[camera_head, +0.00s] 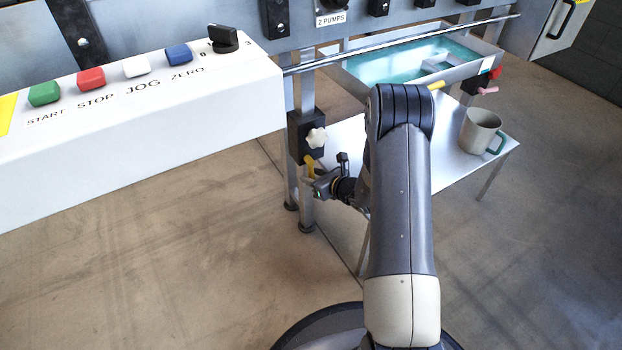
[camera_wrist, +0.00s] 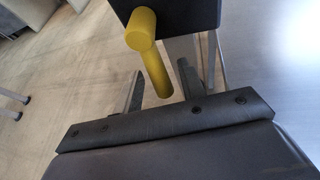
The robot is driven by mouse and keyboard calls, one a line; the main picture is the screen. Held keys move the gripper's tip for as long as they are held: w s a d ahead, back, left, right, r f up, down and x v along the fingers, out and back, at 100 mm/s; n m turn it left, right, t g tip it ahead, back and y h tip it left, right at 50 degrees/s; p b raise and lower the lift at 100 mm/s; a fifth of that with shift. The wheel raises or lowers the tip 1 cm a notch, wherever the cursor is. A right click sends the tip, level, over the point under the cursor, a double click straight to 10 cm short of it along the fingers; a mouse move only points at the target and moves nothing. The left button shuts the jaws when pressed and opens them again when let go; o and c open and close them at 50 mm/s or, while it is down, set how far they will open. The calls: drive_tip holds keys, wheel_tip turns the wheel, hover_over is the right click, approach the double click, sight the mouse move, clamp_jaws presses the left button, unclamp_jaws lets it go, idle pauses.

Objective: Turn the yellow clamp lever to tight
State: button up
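The yellow clamp lever (camera_head: 310,166) hangs below a black block (camera_head: 303,135) with a white star knob on the machine's leg. In the wrist view the lever (camera_wrist: 157,72) points down from its round hub under the block, slightly slanted. My gripper (camera_head: 311,184) is at the lever in the head view. In the wrist view my gripper (camera_wrist: 162,88) is open, with one finger on each side of the lever's lower part. Gaps show between the lever and both fingers. The lever's tip lies near the gripper's front edge.
A white panel (camera_head: 150,125) with coloured buttons and a black rotary switch juts out at left. A metal side table (camera_head: 440,165) bears a mug (camera_head: 480,130). Behind it is a tray of teal liquid (camera_head: 410,62), with red and pink handles at its right end. Floor is clear at lower left.

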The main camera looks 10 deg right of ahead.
drive_tip(key=shift+w+a+f, duration=0.25)
drive_tip(key=shift+w+a, duration=0.1)
drive_tip(key=shift+w, duration=0.2)
drive_tip(key=shift+c, duration=0.6)
clamp_jaws()
